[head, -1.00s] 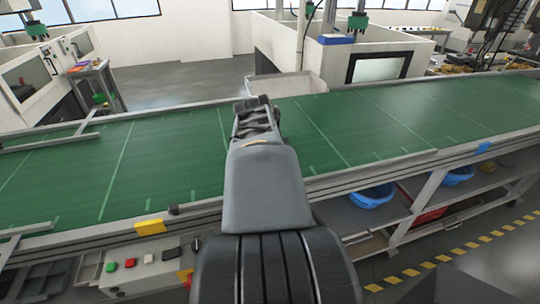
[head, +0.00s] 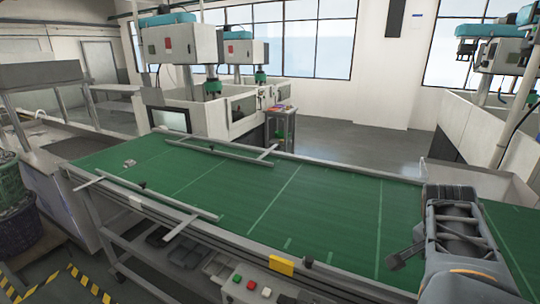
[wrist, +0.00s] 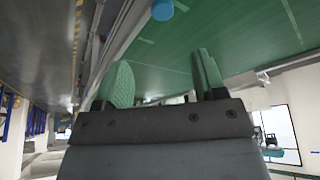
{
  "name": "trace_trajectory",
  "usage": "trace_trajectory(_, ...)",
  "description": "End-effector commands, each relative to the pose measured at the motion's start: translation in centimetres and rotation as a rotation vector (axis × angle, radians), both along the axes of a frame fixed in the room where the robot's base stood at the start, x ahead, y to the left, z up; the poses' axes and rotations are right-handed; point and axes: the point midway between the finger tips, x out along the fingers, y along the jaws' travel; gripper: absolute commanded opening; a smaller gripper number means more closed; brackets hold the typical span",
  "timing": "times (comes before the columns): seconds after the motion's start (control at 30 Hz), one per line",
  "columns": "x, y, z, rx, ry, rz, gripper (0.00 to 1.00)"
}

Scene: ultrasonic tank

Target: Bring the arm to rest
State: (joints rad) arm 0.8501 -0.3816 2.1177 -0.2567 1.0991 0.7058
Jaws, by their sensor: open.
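My arm (head: 460,235) shows at the right edge of the head view, over the right part of the green conveyor (head: 290,195). The gripper's fingers cannot be made out in the head view. In the wrist view my gripper (wrist: 165,82) shows two green-padded fingers standing apart with nothing between them. The green conveyor (wrist: 240,35) also fills the upper right of the wrist view.
Metal guide rails (head: 150,197) stand along the belt's left part. A small pale object (head: 129,163) lies at its far left. A control panel with buttons (head: 250,285) is at the front edge. White machines (head: 205,105) stand behind. The belt's middle is clear.

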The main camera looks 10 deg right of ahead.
Motion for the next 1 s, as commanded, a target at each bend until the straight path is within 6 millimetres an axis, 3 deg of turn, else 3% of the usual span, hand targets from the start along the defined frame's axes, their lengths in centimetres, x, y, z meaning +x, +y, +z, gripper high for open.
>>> trace_trajectory(0.13,0.2,0.0,-0.1,-0.006,0.020,0.083,0.64)
trace_trajectory(0.27,0.7,0.9,-1.7,0.016,0.047,0.238,0.64)
trace_trajectory(0.47,4.4,7.5,-4.9,0.036,0.064,0.681,0.64)
trace_trajectory(0.6,6.3,13.3,-6.7,0.039,0.061,0.976,0.64)
trace_trajectory(0.8,7.0,21.2,-8.3,0.048,0.046,1.297,0.64)
trace_trajectory(1.0,6.8,25.0,-8.3,0.040,0.037,1.445,0.64)
